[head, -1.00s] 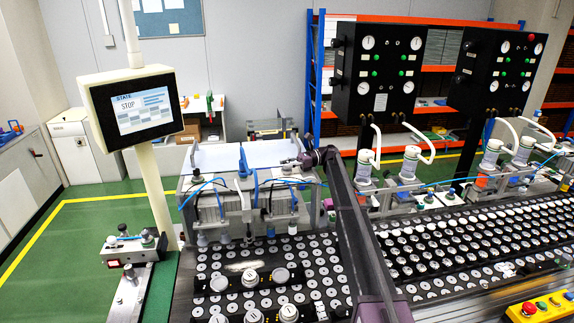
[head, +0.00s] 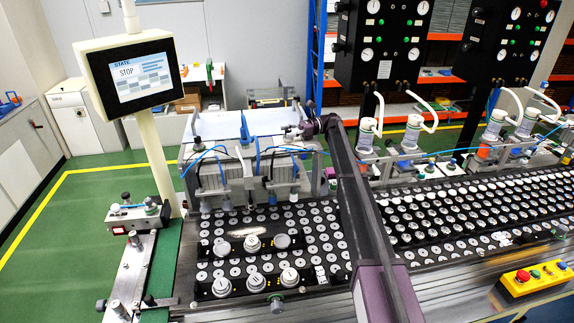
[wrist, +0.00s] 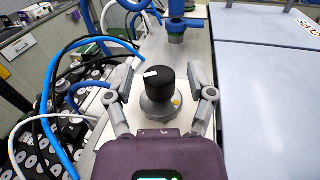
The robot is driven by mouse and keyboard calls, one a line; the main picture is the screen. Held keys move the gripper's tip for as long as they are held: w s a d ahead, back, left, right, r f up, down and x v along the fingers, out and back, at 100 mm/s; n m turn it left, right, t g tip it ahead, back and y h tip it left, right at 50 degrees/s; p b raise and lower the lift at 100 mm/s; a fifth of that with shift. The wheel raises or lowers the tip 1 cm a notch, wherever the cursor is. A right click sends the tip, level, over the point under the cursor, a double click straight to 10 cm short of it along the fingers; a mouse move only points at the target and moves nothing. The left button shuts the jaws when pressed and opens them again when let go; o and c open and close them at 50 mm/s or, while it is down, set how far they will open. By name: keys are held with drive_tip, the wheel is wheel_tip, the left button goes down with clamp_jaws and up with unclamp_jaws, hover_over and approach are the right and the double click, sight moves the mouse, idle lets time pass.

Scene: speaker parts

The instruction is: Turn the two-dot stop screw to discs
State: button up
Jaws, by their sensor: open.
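My gripper (wrist: 165,92) is open in the wrist view, with one finger on each side of a black knob (wrist: 159,83). The knob has a white mark on top and stands on a round grey base (wrist: 160,110) with a small yellow spot. Gaps show between both fingers and the knob. I cannot make out two dots or a discs label, so I cannot tell whether this is the two-dot stop screw.
Blue and white hoses (wrist: 62,85) run left of the knob, and a blue fitting (wrist: 176,28) stands beyond it. A pale flat panel (wrist: 262,90) lies to the right. Two black crossbars with round dials (head: 254,284) span the disc bed. The screen (head: 138,73) reads STOP.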

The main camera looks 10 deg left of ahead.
drive_tip(key=shift+s+m+t+y, duration=0.15)
drive_tip(key=shift+m+t+y, duration=0.15)
drive_tip(key=shift+t, duration=0.1)
